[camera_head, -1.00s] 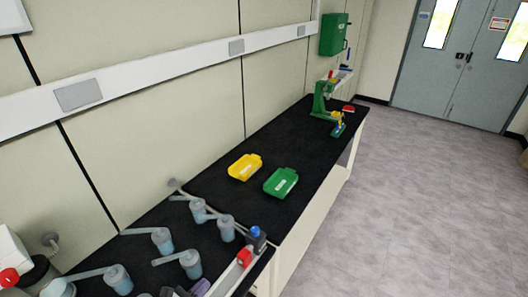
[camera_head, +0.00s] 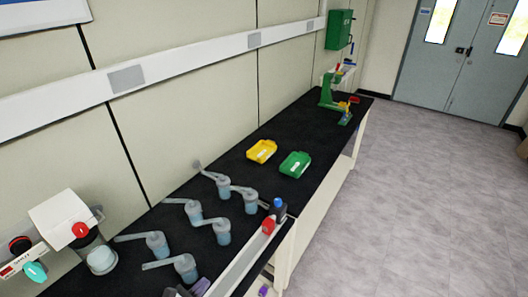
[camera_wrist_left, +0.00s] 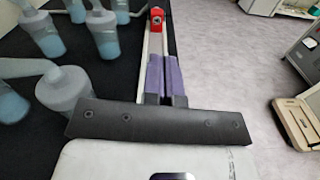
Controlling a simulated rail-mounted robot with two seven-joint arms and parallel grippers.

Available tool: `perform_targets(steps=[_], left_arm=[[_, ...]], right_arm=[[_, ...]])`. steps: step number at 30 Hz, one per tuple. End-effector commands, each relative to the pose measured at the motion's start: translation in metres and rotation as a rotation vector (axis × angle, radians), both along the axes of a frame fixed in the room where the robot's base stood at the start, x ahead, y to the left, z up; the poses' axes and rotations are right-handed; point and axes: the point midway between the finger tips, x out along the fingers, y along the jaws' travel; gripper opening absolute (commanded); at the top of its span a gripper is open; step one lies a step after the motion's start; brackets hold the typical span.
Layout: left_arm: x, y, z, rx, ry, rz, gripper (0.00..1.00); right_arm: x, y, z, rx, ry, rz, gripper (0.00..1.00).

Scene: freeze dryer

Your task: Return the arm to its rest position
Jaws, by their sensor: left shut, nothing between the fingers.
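My left gripper (camera_head: 200,287) shows only at the bottom edge of the head view, beside the white rail at the front of the bench. In the left wrist view its purple fingers (camera_wrist_left: 166,76) are together, with nothing between them. They point along the rail toward a red knob (camera_wrist_left: 156,14). The rest of the left arm is mostly out of frame. A small purple piece (camera_head: 263,290) at the bottom of the head view, right of the bench edge, looks like a fingertip of my right gripper; its jaws cannot be made out.
Several flasks with blue liquid (camera_head: 194,213) stand on the black bench (camera_head: 228,163), close left of the left gripper. A red knob and a blue-topped part stand on the rail (camera_head: 240,263). Yellow (camera_head: 262,151) and green (camera_head: 295,164) trays lie farther back.

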Motion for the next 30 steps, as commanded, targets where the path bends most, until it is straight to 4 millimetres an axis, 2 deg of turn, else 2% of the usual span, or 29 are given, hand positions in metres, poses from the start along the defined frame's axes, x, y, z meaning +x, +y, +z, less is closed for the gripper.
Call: perform_targets(steps=[5,11,14,18,21,24,27,30], left_arm=[[-0.006,-0.011,0.000,0.171,-0.116,-0.078,0.00],[-0.022,-0.027,-0.011,0.511,-0.311,-0.244,0.00],[-0.035,-0.039,-0.011,0.787,-0.492,-0.391,0.00],[-0.057,-0.046,-0.004,1.286,-0.826,-0.666,0.00],[-0.069,-0.038,0.005,1.616,-1.007,-0.853,0.00],[-0.085,-0.022,0.006,1.900,-1.097,-1.039,0.00],[-0.108,-0.002,0.005,2.118,-1.090,-1.202,0.00],[-0.135,0.017,0.001,2.266,-1.004,-1.316,0.00]], right_arm=[[0.005,-0.004,0.002,-0.010,-0.012,0.001,0.43],[0.008,-0.004,0.003,-0.012,-0.019,0.001,0.43],[0.005,-0.003,0.002,-0.006,-0.013,0.001,0.43],[0.003,-0.002,0.001,-0.004,-0.007,-0.001,0.43],[0.002,-0.001,0.000,-0.003,-0.006,-0.002,0.43],[0.002,0.000,-0.006,0.000,-0.005,-0.003,0.43],[0.002,0.000,-0.014,0.002,-0.006,-0.005,0.43],[0.002,0.001,-0.025,0.004,-0.007,-0.005,0.43]])
